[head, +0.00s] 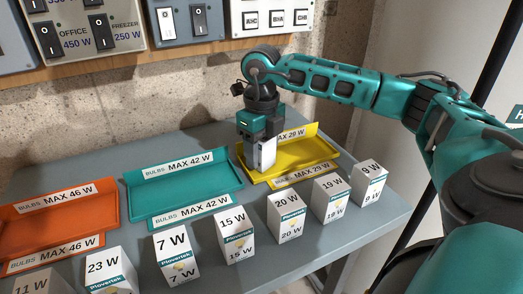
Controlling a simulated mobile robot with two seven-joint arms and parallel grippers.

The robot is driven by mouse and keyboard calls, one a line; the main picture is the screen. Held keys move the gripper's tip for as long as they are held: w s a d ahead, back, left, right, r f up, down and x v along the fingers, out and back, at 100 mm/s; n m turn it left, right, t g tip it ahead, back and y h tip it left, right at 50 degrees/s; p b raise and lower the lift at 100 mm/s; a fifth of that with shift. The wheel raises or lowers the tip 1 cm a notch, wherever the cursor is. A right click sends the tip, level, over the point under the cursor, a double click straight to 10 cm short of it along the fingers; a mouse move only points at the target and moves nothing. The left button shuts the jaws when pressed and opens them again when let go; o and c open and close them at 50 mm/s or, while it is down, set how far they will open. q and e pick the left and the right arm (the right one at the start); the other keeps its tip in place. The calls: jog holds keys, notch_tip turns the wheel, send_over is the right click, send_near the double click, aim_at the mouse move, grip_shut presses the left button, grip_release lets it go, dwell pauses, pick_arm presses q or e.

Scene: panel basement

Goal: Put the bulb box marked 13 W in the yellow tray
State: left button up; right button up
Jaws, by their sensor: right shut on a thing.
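The yellow tray (305,156) stands at the right of the grey table, with labels reading MAX 29 W. My right gripper (262,139) points down over the left part of this tray. It is shut on a white bulb box (264,154), which is upright. The wattage on the held box cannot be read, and its top is hidden by the gripper. The box's lower end is at the tray's left part; I cannot tell if it touches the floor. No box with a readable 13 W mark shows. My left gripper is not in view.
A teal tray (184,192) marked MAX 42 W and an orange tray (58,224) marked MAX 46 W stand to the left. Several white bulb boxes line the front, including 15 W (236,235), 20 W (287,217) and 9 W (370,184). Switch panels hang on the wall behind.

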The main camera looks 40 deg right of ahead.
jog(key=o, duration=1)
jog(key=shift+f, duration=0.15)
jog(key=shift+a, duration=0.15)
jog(key=shift+r, duration=0.45)
notch_tip(320, 180, up, 12)
jog(key=shift+f+p, duration=0.2)
jog(key=shift+p, duration=0.5)
